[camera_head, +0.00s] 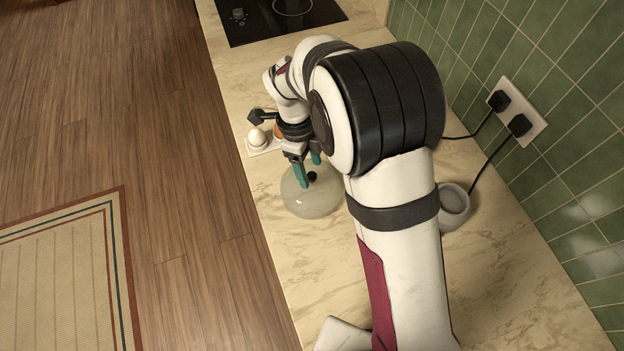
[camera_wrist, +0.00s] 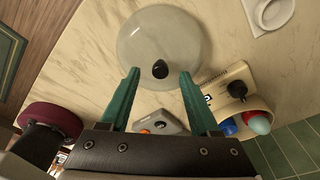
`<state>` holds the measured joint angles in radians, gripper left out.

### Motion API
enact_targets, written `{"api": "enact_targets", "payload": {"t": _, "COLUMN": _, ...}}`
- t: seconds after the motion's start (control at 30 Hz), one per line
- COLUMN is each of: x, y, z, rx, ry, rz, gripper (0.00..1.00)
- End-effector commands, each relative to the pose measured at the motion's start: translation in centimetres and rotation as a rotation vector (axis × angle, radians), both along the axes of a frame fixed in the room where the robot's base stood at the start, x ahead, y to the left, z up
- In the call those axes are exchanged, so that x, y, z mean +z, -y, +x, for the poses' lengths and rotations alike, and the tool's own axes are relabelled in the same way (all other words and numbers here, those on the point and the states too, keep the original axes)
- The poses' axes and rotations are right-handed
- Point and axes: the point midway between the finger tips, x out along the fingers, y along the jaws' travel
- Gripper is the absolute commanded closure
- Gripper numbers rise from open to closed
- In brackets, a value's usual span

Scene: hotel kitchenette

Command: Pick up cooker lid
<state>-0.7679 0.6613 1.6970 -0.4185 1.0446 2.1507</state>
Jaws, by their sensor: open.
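The cooker lid is a clear glass dome with a small black knob. In the head view the lid (camera_head: 318,204) lies on the pale marbled counter, partly behind my gripper and arm. In the wrist view the lid (camera_wrist: 150,35) is at the top centre, with its knob (camera_wrist: 160,69) near its lower edge. My gripper (camera_head: 309,172) is open above the lid, its teal fingers pointing down. In the wrist view its fingertips (camera_wrist: 159,73) appear on either side of the knob, with gaps showing. I cannot tell whether they are level with it.
A white egg (camera_head: 257,138) sits in a white holder. A black hob (camera_head: 280,16) lies beyond. A grey round vessel (camera_head: 453,204) stands near the tiled wall. The wrist view shows a cream appliance (camera_wrist: 228,82) with coloured rounded items and a maroon round object (camera_wrist: 50,117) close by.

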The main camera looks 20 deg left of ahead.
Motion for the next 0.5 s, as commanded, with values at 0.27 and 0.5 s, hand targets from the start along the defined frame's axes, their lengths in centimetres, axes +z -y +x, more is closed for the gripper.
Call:
{"api": "enact_targets", "payload": {"t": 0.27, "x": -1.9, "y": 0.3, "z": 0.0, "rx": 0.000, "ry": 0.001, "rz": 0.000, "gripper": 0.37}}
{"api": "enact_targets", "payload": {"t": 0.5, "x": -1.8, "y": 0.2, "z": 0.0, "rx": 0.000, "ry": 0.001, "rz": 0.000, "gripper": 0.68}}
